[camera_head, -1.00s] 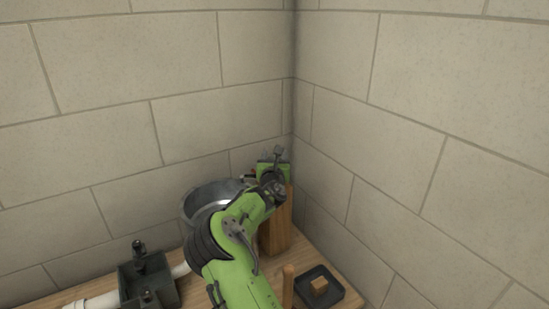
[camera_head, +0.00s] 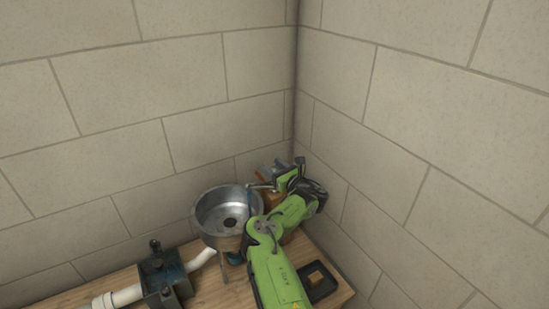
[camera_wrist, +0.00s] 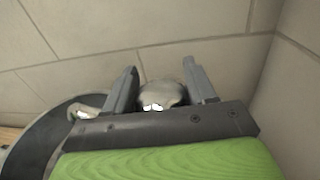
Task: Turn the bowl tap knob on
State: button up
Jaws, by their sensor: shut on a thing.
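The metal bowl (camera_head: 207,215) stands on the wooden bench by the corner, with a dark drain in its bottom. The tap spout (camera_head: 258,186) points over the bowl's right rim; it also shows in the wrist view (camera_wrist: 90,107). My gripper (camera_wrist: 160,78) is right of the bowl, near the wall corner. In the wrist view its two grey fingers stand on either side of the rounded, shiny metal tap knob (camera_wrist: 161,92), shut on it. The knob's lower part is hidden behind the gripper body. In the head view my gripper and arm hide the knob.
A dark valve box (camera_head: 164,278) with a small lever and white pipe (camera_head: 122,297) lies left on the bench. A black tray with a wooden block (camera_head: 316,278) lies at the right, partly behind my arm. Block walls close in behind and at the right.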

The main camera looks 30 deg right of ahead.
jog(key=n+g+y+b, duration=0.1)
jog(key=n+y+b, duration=0.1)
jog(key=n+y, duration=0.1)
jog(key=shift+a+f+y+b, duration=0.15)
jog(key=shift+y+b, duration=0.2)
jog(key=shift+y, duration=0.25)
jog(key=shift+a+n+g+y+b, duration=0.1)
jog(key=shift+n+g+y+b, duration=0.2)
jog(key=shift+n+y+b, duration=0.35)
jog(key=shift+r+y, duration=0.25)
jog(key=shift+y, duration=0.1)
jog(key=o, duration=0.9)
jog(key=shift+o, duration=0.2)
jog(key=shift+s, duration=0.1)
